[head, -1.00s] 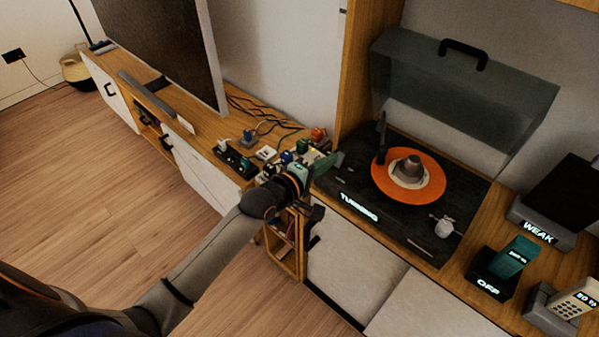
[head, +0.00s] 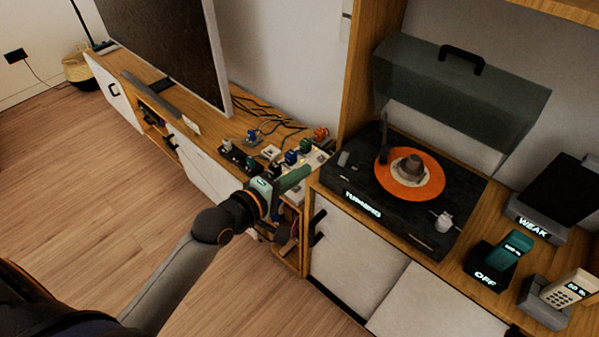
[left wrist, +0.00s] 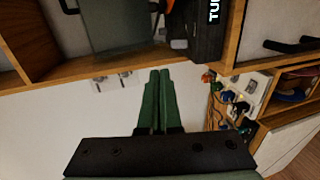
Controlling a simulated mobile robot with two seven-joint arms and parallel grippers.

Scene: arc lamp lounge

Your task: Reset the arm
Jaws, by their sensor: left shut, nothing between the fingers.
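My left gripper (head: 303,172) has slim green fingers, shut with nothing between them. It is in front of the left end of the turntable, near a cluster of plugs on the cabinet top. In the left wrist view its fingers (left wrist: 160,78) lie side by side, pointing toward the wall and shelf. The dark turntable (head: 338,185) has an orange record (head: 425,192) and a lit label that seems to read "TURNING". My right gripper is out of view.
A raised clear lid (head: 455,95) with a black handle is above the turntable. Power strips (head: 238,156) with plugs and loose cables lie left of it. Devices marked "WEAK" (head: 533,230) and "OFF" (head: 487,278) stand at the right. The floor (head: 90,180) is clear.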

